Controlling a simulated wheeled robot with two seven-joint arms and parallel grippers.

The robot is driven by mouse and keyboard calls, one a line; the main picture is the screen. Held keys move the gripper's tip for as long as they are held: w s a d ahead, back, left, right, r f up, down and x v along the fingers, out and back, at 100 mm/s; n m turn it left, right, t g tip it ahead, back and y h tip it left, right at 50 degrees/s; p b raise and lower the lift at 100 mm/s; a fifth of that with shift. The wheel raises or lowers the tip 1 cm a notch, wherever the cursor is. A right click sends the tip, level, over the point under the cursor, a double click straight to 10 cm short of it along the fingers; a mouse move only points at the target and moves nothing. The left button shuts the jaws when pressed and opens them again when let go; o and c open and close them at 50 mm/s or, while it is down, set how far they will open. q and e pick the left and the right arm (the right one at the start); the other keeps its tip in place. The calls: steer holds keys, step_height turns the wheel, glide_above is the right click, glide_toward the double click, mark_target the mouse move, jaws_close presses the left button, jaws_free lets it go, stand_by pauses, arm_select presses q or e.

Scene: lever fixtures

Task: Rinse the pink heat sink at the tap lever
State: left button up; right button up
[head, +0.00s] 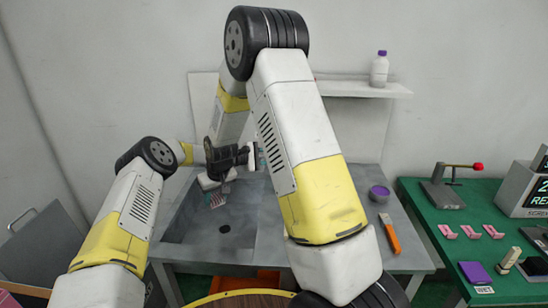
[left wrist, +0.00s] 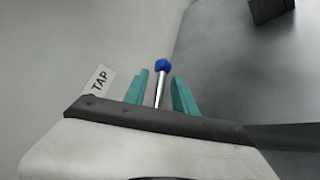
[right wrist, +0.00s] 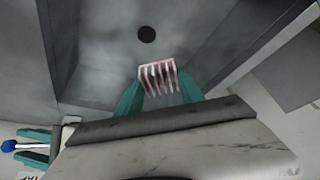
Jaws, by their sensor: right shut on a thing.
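The pink heat sink (right wrist: 160,78) is held between the teal fingers of my right gripper (right wrist: 160,95), its fins facing the right wrist camera. In the head view the heat sink (head: 217,201) hangs over the left part of the sink basin. The tap lever (left wrist: 161,82), a metal rod with a blue knob, stands between the open teal fingers of my left gripper (left wrist: 160,98), with gaps on both sides. A TAP label (left wrist: 100,81) is beside it. In the head view my right arm hides the lever. No water shows.
The grey sink basin (head: 190,232) has a round drain hole. A purple-topped tin (head: 379,193) and an orange-handled tool (head: 390,235) lie on the counter at right. A green table (head: 425,205) at right holds a red-knobbed lever (head: 460,168) and several pink parts (head: 470,232).

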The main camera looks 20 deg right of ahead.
arm_select(q)
jaws_close()
steer(key=shift+r, duration=0.15)
stand_by(1.3)
